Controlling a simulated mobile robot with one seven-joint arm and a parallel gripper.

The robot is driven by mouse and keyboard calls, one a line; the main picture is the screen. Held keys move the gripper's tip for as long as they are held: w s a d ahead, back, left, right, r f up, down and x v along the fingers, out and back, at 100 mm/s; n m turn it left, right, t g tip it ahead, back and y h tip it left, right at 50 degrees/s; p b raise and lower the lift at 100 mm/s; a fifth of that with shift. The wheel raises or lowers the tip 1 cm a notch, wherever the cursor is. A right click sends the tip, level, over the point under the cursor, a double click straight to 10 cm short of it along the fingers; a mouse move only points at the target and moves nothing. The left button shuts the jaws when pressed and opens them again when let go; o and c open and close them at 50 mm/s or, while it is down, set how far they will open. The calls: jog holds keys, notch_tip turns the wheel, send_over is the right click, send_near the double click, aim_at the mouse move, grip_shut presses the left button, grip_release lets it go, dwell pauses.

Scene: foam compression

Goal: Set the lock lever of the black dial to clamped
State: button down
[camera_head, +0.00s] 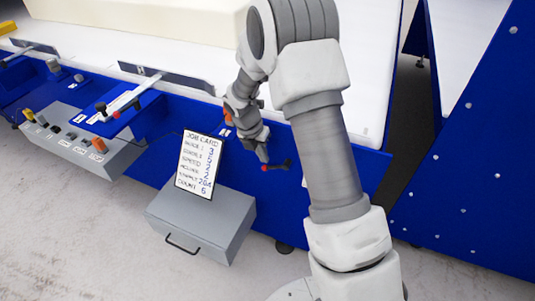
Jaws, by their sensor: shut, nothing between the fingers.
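My gripper (262,157) points down in front of the blue machine front, with its fingers shut and empty. Just below its tips is a small lever with a red knob (264,168). The lever lies nearly level and runs right to a small black part (289,165) on the blue panel. I cannot tell whether the fingertips touch the red knob. Further left, a black knob (101,107) stands on a blue ledge near another red piece (116,114). The dial's scale and lock markings are too small to read.
A job card (200,162) stands on a grey drawer box (203,222) left of my gripper. A grey control box (82,142) with several knobs is at the left. A large pale foam block (150,18) lies on the white table. Another blue machine (480,150) stands at the right.

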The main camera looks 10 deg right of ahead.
jog(key=w+a+r+p, duration=0.1)
jog(key=a+r+p, duration=0.2)
jog(key=r, duration=0.7)
jog(key=shift+a, duration=1.15)
